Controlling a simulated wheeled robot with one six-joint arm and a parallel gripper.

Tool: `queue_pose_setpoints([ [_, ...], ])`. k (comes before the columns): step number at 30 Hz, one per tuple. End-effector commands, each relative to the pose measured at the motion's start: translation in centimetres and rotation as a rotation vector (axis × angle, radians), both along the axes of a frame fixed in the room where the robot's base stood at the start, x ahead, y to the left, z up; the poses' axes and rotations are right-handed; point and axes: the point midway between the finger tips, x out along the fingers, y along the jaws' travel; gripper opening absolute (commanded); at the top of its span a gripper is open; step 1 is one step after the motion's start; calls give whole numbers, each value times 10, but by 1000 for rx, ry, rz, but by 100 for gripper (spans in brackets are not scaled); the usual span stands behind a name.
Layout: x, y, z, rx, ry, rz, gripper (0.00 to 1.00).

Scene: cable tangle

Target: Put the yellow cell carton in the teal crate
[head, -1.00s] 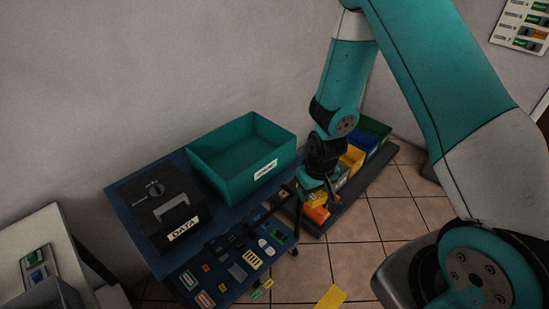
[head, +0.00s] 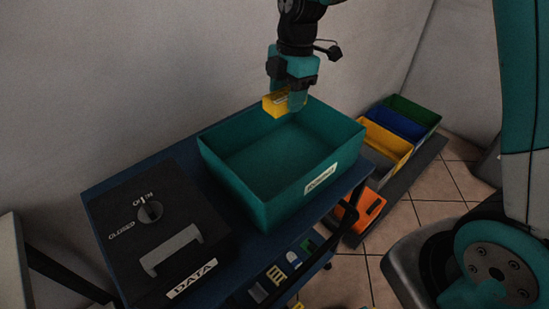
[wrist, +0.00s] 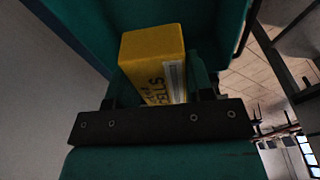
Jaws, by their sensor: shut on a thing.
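The yellow cell carton (head: 279,105) is held in my gripper (head: 291,98), which is shut on it. In the head view the carton is over the back part of the teal crate (head: 264,215), around rim height. In the wrist view the carton (wrist: 152,57) sits between the jaws, with part of the word "CELLS" and a pale label showing. The teal crate also shows behind it in the wrist view (wrist: 85,25). The crate stands on a blue cart top, has a white label on its front, and its visible inside looks empty.
A black box marked DATA (head: 200,245) with a dial and handle stands left of the crate. Small parts (head: 280,272) lie on a lower shelf. Yellow, blue and green bins (head: 400,125) and an orange bin (head: 362,212) stand on the floor at right. A wall is close behind.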

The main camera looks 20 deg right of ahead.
Motion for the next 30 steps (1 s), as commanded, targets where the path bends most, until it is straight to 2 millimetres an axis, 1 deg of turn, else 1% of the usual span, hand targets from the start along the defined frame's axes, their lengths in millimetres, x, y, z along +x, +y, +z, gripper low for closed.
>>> queue_pose_setpoints([
  [3,-1,1,-3,2,0,60,22],
  [5,-1,1,-11,3,2,68,22],
  [8,-2,-1,-35,1,6,65,22],
  [15,-3,-2,-103,1,6,61,22],
  [18,-2,-1,-128,2,5,62,22],
  [21,-2,-1,-146,2,2,62,22],
  [26,-2,0,-160,3,0,62,22],
  [30,-2,0,-180,2,1,64,22],
])
